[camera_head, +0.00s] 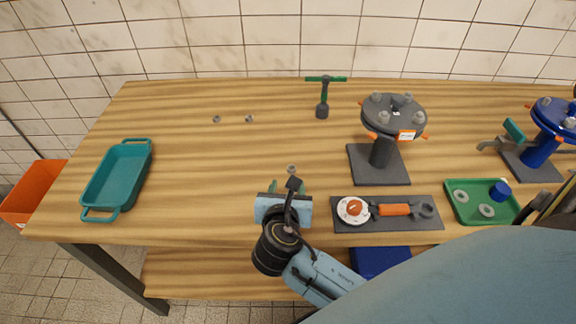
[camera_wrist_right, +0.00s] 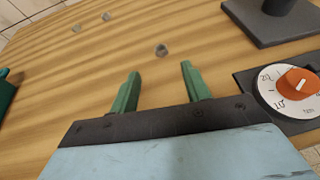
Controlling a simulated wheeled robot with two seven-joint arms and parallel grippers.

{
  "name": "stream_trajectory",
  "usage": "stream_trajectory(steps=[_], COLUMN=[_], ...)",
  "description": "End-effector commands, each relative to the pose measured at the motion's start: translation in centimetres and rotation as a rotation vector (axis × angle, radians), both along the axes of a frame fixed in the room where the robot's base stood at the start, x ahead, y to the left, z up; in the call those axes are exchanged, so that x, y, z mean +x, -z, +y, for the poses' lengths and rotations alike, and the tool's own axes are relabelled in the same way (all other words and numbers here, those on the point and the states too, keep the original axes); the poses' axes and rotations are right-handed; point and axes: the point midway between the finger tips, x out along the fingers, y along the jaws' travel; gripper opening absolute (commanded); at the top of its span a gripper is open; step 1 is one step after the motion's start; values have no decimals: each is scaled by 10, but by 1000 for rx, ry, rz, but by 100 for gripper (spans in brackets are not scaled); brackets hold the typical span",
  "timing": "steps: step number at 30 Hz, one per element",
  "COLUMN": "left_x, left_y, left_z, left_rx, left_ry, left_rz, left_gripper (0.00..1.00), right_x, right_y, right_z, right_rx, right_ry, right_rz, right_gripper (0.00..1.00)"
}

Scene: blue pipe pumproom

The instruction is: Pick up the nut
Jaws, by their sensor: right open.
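A small grey nut (camera_head: 291,168) lies on the wooden table just beyond my right gripper (camera_head: 287,185). In the right wrist view the nut (camera_wrist_right: 161,49) is ahead of the two green fingertips (camera_wrist_right: 160,72), roughly centred between them and apart from both. The right gripper is open and empty. Two more small grey nuts, one on the left (camera_head: 216,119) and one to its right (camera_head: 249,119), lie farther back; they also show at the top left of the wrist view. My left gripper is not in view.
A teal tray (camera_head: 87,191) sits at the table's left. A grey flanged stand (camera_head: 381,152), a green T-handled tool (camera_head: 324,95), a dark plate with an orange-knobbed dial (camera_head: 354,209) and a green tray (camera_head: 466,218) stand to the right. Table around the nut is clear.

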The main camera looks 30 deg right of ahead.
Motion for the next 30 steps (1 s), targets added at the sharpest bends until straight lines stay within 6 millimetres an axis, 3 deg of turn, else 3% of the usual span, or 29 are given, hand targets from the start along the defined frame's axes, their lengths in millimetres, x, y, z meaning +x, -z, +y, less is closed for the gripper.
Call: stream_trajectory(steps=[5,17,22,30], left_x=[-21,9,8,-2], left_y=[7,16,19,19], left_z=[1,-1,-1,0], left_rx=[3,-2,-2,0], left_ry=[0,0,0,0], left_rz=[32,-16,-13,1], left_gripper=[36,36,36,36], right_x=[23,54,67,69], right_y=[13,29,36,36], right_z=[-17,-41,-52,-53], right_rx=[0,2,3,3], right_ry=[0,1,0,-1], right_rz=[0,-2,0,0], right_gripper=[47,47,47,46])
